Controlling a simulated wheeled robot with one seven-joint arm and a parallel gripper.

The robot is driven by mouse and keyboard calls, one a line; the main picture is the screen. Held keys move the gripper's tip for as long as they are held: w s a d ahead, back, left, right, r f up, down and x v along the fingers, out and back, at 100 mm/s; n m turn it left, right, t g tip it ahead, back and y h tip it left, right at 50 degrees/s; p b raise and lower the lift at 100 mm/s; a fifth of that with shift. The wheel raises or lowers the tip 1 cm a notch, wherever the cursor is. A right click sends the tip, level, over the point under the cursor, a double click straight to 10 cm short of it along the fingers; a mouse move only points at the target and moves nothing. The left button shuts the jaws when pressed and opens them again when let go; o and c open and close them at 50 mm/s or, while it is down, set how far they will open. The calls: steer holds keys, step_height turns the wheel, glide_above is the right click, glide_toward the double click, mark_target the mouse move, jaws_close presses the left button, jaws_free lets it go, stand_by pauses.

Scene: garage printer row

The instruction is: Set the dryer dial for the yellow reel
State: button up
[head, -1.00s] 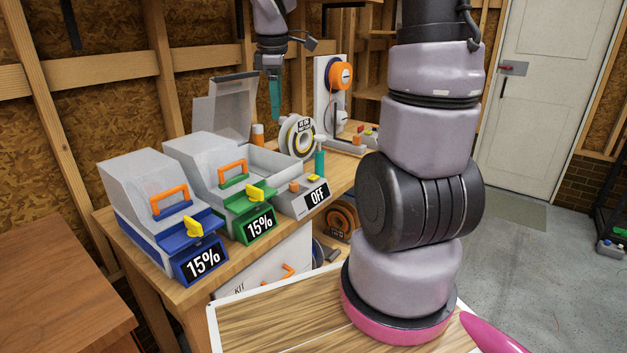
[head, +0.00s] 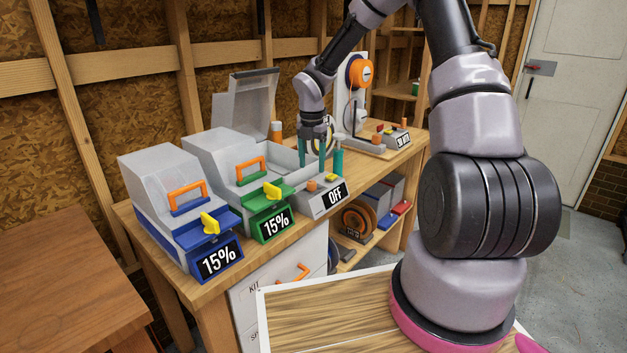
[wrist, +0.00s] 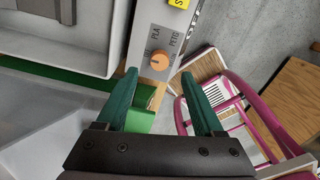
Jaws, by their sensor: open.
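The dryer (head: 325,200) is a light grey box with its lid (head: 246,108) raised and a display reading OFF. Its orange dial (head: 312,185) shows in the wrist view (wrist: 159,61) with PLA and PETG printed around it; a further mark is partly legible, and the dial's pointing direction is unclear. A yellow button (head: 332,177) sits beside it, partly cut off in the wrist view (wrist: 180,3). My gripper (head: 319,163) points down, open and empty, above the dryer. In the wrist view the dial lies between its teal fingertips (wrist: 158,74). The yellow reel (head: 327,132) stands behind my gripper, mostly hidden.
Blue (head: 190,235) and green (head: 264,205) fronted boxes with yellow levers, both reading 15%, stand left of the dryer. A machine with an orange spool (head: 359,70) stands farther back on the bench.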

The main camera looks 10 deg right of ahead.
mark_target(312, 182)
step_height(312, 182, down, 6)
steer(key=shift+f, duration=0.1)
jaws_close()
